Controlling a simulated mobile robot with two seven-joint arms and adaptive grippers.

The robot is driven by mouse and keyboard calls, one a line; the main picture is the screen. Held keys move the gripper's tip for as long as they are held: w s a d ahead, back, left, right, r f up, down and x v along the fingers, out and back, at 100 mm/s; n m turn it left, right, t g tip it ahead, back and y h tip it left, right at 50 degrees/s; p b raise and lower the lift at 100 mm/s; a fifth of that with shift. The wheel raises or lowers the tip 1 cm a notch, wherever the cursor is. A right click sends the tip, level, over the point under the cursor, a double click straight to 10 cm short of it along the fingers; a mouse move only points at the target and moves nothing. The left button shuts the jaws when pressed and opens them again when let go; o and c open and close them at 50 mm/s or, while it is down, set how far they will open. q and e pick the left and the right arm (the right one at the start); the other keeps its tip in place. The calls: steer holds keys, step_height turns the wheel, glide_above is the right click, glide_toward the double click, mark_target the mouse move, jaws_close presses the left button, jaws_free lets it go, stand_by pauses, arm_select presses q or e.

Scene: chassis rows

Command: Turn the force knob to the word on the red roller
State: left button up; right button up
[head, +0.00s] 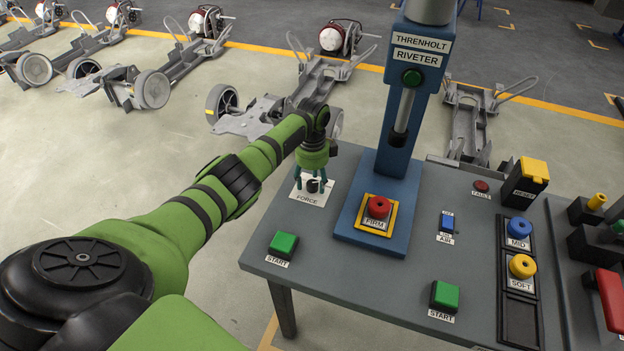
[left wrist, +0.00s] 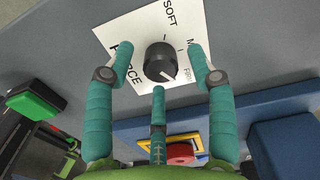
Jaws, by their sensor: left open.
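The force knob (left wrist: 160,62) is black and round, on a white card (left wrist: 122,28) reading FORCE, SOFT and FIRM, with a third word partly hidden by a finger. Its white pointer line aims to the lower right, toward FIRM. In the head view the knob (head: 312,185) sits at the bench's back left. My left gripper (head: 313,181) is above it, pointing down; its teal fingers (left wrist: 159,75) are spread around the knob, with no clear contact. The red roller (head: 378,206), labelled FIRM, sits in a yellow frame on the riveter base. My right gripper is not visible.
The blue riveter column (head: 400,120) stands right of the knob. Green START buttons (head: 283,243) (head: 445,295) are at the front. Blue MID (head: 519,228) and yellow SOFT (head: 522,266) rollers sit in a black rack. Chassis stand beyond the bench.

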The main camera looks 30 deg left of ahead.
mark_target(312, 183)
arm_select(q)
step_height(312, 183, up, 12)
stand_by(0.4)
steer(key=shift+f, duration=0.1)
stand_by(0.4)
